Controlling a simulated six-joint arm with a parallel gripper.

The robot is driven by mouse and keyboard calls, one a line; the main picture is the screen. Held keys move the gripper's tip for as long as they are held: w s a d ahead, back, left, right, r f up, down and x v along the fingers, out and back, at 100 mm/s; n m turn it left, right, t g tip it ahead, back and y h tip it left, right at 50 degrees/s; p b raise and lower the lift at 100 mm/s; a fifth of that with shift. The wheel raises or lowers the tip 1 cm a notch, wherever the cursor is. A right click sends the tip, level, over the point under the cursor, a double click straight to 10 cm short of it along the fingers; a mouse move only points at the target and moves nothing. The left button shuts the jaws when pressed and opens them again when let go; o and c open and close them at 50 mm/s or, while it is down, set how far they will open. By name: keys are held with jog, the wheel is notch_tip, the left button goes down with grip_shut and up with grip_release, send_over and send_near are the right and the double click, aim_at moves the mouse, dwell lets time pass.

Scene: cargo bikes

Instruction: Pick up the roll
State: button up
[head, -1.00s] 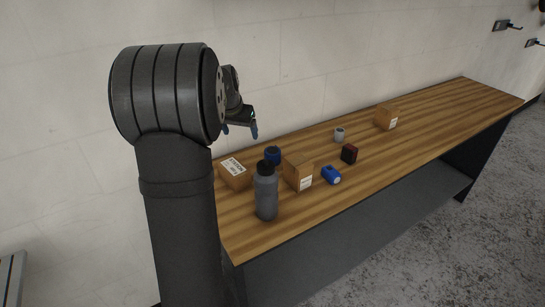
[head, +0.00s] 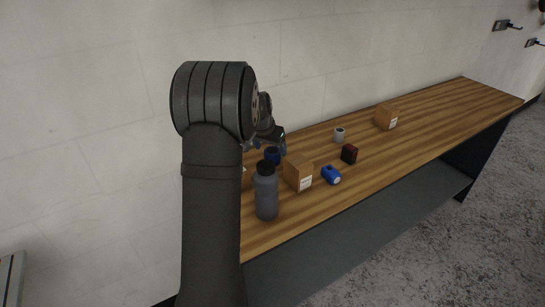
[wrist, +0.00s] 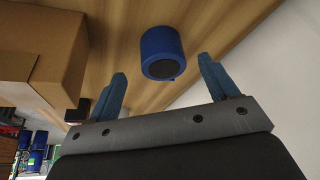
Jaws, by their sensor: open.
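A short blue roll (wrist: 160,42) with a dark round face shows in the wrist view, just beyond and between my two blue fingertips. In the head view a blue roll (head: 271,156) stands on the wooden bench, behind the grey bottle and left of a cardboard box. My gripper (wrist: 161,69) is open and empty, with a clear gap between the fingers. In the head view my gripper (head: 279,142) hangs close to the roll, by its upper right. I cannot tell how far it is from the roll.
A grey bottle (head: 265,195) and a cardboard box (head: 297,172) stand close to the roll. A blue object (head: 330,174), a dark red-black box (head: 349,154), a grey cup (head: 339,135) and another cardboard box (head: 386,117) are farther right. The bench's far right (head: 455,105) is clear.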

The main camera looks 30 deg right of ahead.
aim_at(272, 151)
jog(key=shift+w+x, duration=0.15)
jog(key=shift+x, duration=1.2)
jog(key=shift+w+x, duration=0.1)
jog(key=shift+x, duration=1.2)
jog(key=shift+d+r, duration=0.1)
jog(key=shift+d, duration=0.1)
jog(key=c, duration=1.1)
